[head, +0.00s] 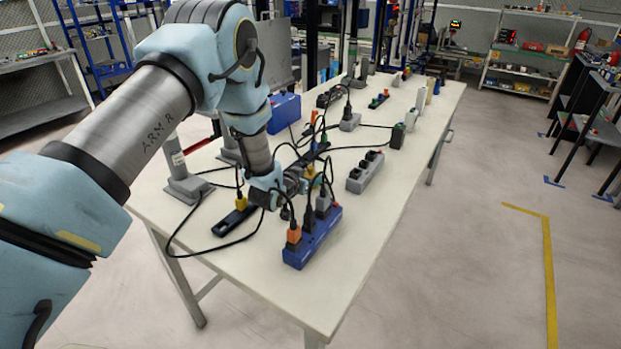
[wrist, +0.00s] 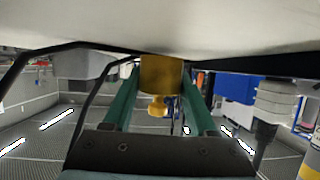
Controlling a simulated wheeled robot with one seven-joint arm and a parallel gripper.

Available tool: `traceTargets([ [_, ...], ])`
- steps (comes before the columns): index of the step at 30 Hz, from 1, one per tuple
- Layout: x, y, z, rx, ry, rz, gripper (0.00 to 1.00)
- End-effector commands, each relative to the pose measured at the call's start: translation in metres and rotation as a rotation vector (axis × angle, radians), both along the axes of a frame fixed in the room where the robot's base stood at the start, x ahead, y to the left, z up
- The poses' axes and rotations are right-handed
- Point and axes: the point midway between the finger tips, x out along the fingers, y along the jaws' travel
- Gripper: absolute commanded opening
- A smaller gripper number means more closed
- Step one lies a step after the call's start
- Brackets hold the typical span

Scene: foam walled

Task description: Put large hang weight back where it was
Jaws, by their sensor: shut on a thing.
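My gripper (wrist: 162,72) shows in the wrist view with two green fingers. It is shut on a yellow-brown block (wrist: 161,76), held between the fingertips close to a pale surface. I cannot tell for sure that this block is the large hang weight. In the head view my arm reaches down over the near part of the table, among plugs and cables. The fingertips and what they hold are hard to make out there.
The white table (head: 300,293) carries a blue power strip (head: 313,240), a dark strip (head: 233,220) with a yellow plug, a grey strip (head: 366,173) and a blue box (head: 284,112). Black cables loop around my gripper. The table's front right is clear.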

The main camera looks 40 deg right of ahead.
Motion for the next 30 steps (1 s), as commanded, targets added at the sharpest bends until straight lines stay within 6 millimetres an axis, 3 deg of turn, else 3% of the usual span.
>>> traceTargets([
  [6, 0.0, 0.0, -0.004, 0.0, 0.0, 0.0, 0.0],
  [7, -0.001, 0.001, -0.006, 0.003, 0.001, 0.0, 0.59],
  [15, -0.001, 0.002, -0.009, 0.006, 0.003, 0.0, 0.88],
  [23, -0.001, 0.002, -0.009, 0.008, 0.004, 0.0, 0.88],
  [30, -0.002, 0.006, 0.006, 0.01, 0.003, 0.001, 0.88],
])
